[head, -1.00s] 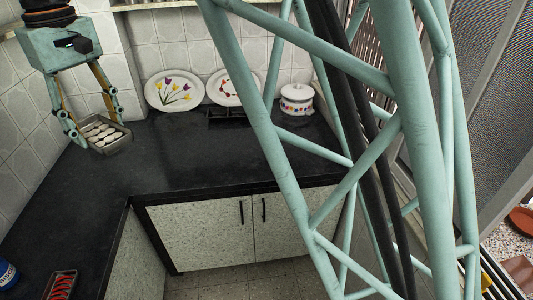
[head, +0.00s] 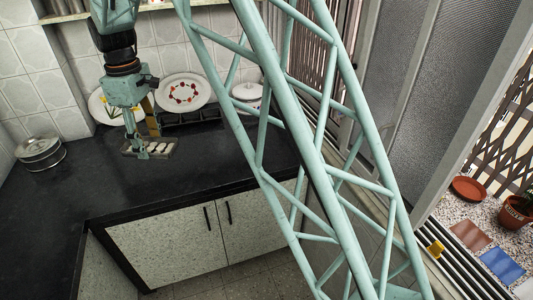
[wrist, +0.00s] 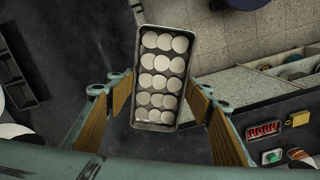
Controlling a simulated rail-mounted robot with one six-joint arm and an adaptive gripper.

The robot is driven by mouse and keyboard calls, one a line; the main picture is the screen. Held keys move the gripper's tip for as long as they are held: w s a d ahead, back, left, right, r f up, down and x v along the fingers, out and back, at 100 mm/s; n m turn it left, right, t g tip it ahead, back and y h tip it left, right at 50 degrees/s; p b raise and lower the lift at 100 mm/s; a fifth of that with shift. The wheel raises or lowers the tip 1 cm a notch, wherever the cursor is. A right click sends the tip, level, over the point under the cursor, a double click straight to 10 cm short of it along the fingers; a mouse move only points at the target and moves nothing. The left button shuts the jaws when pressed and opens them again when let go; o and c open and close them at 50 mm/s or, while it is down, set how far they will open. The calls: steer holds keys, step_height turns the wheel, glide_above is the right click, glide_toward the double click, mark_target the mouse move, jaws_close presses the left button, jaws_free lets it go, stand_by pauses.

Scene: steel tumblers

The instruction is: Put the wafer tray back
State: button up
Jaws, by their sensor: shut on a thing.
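The wafer tray is a small grey rectangular metal tray holding rows of pale round wafers. In the wrist view the tray (wrist: 137,100) lies between the two fingers of my gripper (wrist: 160,98), which is shut on its sides. In the head view the tray (head: 168,155) is at the fingertips of my gripper (head: 148,142), over the back of the dark counter and in front of the plates. My fingers hide part of it there. I cannot tell how far it is above the counter.
A round metal tin (head: 40,150) is at the left. A black rack (wrist: 15,82) shows in the wrist view. The counter's left front (head: 70,205) is clear.

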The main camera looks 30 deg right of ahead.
steer(key=w+d+f+n, duration=0.1)
steer(key=d+f, duration=0.3)
steer(key=d, duration=0.4)
steer(key=w+d+f+n+p, duration=0.1)
steer(key=d+f, duration=0.3)
steer(key=d, duration=0.3)
steer(key=w+d+f, duration=0.1)
steer(key=d+f, duration=0.3)
steer(key=d, duration=0.4)
steer(key=s+d+f+n, duration=0.1)
steer(key=s+d+f, duration=0.1)
steer(key=d, duration=0.5)
steer(key=s+d+f+n, duration=0.1)
steer(key=d+f, duration=0.4)
steer(key=d, duration=0.2)
steer(key=s+d+f+n+p, duration=0.1)
steer(key=s+d+f, duration=0.1)
steer(key=d+f, duration=0.2)
steer(key=d, duration=0.3)
steer(key=shift+s+d, duration=0.35)
steer(key=w+d, duration=0.1)
steer(key=w, duration=0.4)
steer(key=w+d+f, duration=0.1)
steer(key=w, duration=0.4)
steer(key=w+d, duration=0.2)
steer(key=w, duration=0.3)
steer(key=shift+w+f, duration=0.25)
steer(key=shift+f, duration=0.1)
steer(key=shift+f, duration=1.65)
steer(key=shift+f, duration=0.2)
